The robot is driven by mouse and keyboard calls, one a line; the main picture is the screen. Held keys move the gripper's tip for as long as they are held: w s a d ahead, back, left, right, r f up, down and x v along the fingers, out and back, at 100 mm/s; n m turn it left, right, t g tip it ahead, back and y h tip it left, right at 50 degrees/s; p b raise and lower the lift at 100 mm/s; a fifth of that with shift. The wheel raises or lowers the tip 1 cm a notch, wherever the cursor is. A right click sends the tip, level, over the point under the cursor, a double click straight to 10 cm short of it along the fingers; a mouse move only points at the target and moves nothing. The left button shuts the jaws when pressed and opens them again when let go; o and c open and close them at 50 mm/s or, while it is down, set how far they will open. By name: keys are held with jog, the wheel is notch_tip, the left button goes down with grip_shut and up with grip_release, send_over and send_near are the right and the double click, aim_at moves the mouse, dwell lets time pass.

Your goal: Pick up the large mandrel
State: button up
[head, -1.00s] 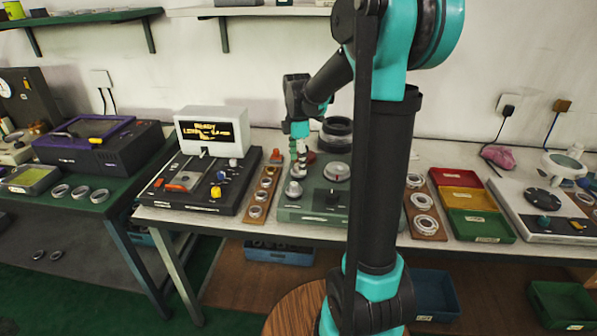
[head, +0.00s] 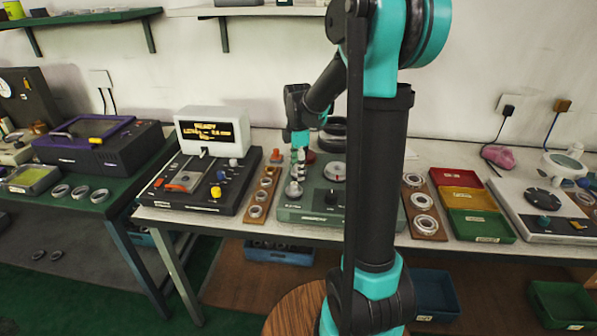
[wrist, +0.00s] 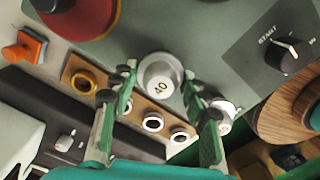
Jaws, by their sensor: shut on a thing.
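The large mandrel (wrist: 160,76) is a silver round piece marked 40, on the grey-green machine (wrist: 215,45) in the wrist view. My gripper (wrist: 159,72) has one finger on each side of it and is shut on it. A smaller silver mandrel (wrist: 224,113) stands beside the right finger. In the head view my gripper (head: 300,158) reaches down over the left part of the green machine (head: 311,212); the mandrels are small there and partly covered by the fingers.
A wooden strip with several rings (head: 262,193) lies left of the machine, beside a black device with a lit display (head: 211,132). An orange stamp-like piece (wrist: 25,47) is near. Another ring board (head: 424,205) and red, yellow and green trays (head: 480,225) are to the right.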

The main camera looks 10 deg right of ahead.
grip_shut()
notch_tip(320, 180, up, 27)
dwell(1.4)
